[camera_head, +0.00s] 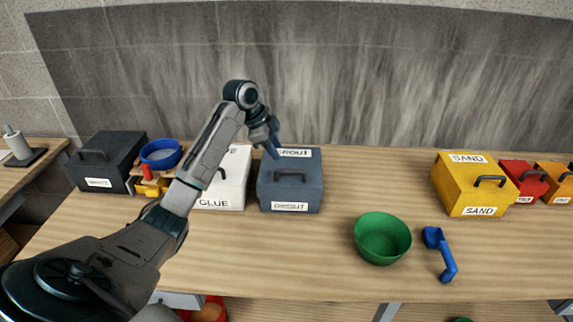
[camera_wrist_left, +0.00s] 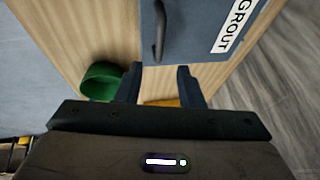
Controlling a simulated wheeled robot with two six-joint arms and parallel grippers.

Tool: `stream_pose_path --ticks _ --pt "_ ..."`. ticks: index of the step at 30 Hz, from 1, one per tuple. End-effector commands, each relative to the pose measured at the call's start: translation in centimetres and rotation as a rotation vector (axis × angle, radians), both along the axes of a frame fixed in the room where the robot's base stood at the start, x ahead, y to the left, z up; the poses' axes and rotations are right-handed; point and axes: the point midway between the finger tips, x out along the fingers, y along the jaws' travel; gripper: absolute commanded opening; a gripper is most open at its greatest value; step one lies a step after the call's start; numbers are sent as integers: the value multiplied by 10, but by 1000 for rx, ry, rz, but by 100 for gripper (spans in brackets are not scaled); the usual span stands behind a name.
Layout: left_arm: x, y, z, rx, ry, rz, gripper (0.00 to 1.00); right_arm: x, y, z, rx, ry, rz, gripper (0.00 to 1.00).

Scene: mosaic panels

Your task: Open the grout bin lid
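The grout bin (camera_head: 268,196) is a blue-grey box in the middle of the bench, with GROUT labels on its top and front. Its lid looks shut, with a dark handle (camera_head: 291,174) at the front. In the left wrist view the bin (camera_wrist_left: 195,45) fills the top centre, with its handle (camera_wrist_left: 159,28) and white GROUT label (camera_wrist_left: 238,24) visible. My left gripper (camera_head: 271,150) is over the back left of the bin, pointing down. In the wrist view its two fingers (camera_wrist_left: 158,84) are apart with nothing between them. My right gripper is out of view.
A white glue box (camera_head: 225,192) stands close on the left of the bin. A green bowl (camera_head: 382,238) and a blue scoop (camera_head: 440,255) lie to the front right. A yellow sand box (camera_head: 455,195) stands further right. A wall is behind; the bench front is clear.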

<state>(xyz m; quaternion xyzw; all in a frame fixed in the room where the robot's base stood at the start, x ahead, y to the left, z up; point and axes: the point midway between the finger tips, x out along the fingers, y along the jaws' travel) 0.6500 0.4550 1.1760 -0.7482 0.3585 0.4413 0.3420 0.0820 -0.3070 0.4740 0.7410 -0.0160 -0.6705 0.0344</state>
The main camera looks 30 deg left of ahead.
Motion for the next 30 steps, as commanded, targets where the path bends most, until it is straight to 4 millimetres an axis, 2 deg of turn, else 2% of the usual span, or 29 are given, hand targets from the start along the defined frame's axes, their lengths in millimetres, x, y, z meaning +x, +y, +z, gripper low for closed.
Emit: stream_pose_path --ticks 3,13,18,26,30 --pt "8 -7 -18 -4 4 1 34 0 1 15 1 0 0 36" --pt "27 -19 -69 -3 4 1 34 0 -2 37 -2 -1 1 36" --pt "30 -21 -80 1 2 1 34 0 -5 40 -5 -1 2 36" --pt "31 -21 -81 1 1 1 34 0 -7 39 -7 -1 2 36" --pt "31 -21 -81 1 1 1 9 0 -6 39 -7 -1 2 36"
